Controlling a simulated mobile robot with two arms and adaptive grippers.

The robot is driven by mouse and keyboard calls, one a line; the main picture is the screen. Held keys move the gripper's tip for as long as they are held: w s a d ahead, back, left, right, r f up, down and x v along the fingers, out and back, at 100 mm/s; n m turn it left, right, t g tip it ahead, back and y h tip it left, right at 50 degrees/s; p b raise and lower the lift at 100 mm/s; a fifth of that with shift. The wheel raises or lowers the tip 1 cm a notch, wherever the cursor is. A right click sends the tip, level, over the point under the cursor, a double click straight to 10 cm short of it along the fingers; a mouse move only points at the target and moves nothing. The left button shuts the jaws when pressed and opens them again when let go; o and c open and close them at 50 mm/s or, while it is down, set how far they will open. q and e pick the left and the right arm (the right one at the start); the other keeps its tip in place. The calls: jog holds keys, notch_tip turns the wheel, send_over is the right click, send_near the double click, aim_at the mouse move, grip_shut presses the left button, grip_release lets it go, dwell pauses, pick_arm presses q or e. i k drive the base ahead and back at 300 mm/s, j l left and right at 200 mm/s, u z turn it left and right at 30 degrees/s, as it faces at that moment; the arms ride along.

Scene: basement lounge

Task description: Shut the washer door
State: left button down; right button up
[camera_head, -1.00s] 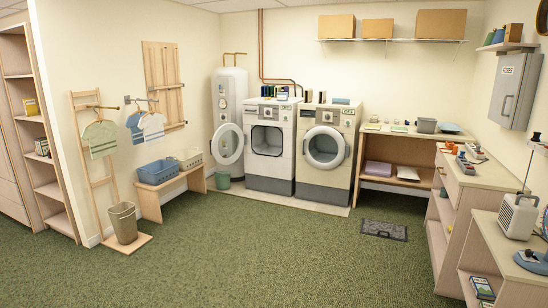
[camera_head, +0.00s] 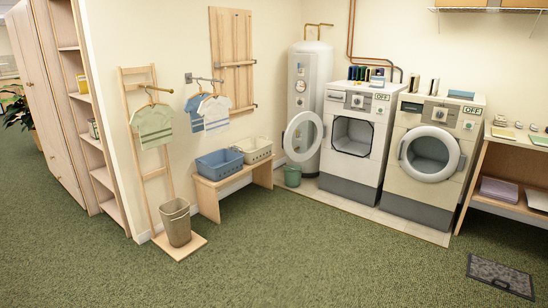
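The washer (camera_head: 353,146) stands between the tall white boiler and a second machine. Its round door (camera_head: 303,136) is swung wide open to the left, in front of the boiler, and its square drum opening (camera_head: 353,136) shows. The second front-loading machine (camera_head: 432,162) is on its right, with its round door (camera_head: 429,154) shut over the opening. Neither of my grippers is in view.
Green carpet (camera_head: 290,250) in front of the machines is clear. A low bench (camera_head: 236,180) with a blue basket (camera_head: 219,163) and a cream basket stands left of the washer. A floor mat (camera_head: 500,275) lies at right.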

aim_at(320, 129)
jog(key=i, duration=3)
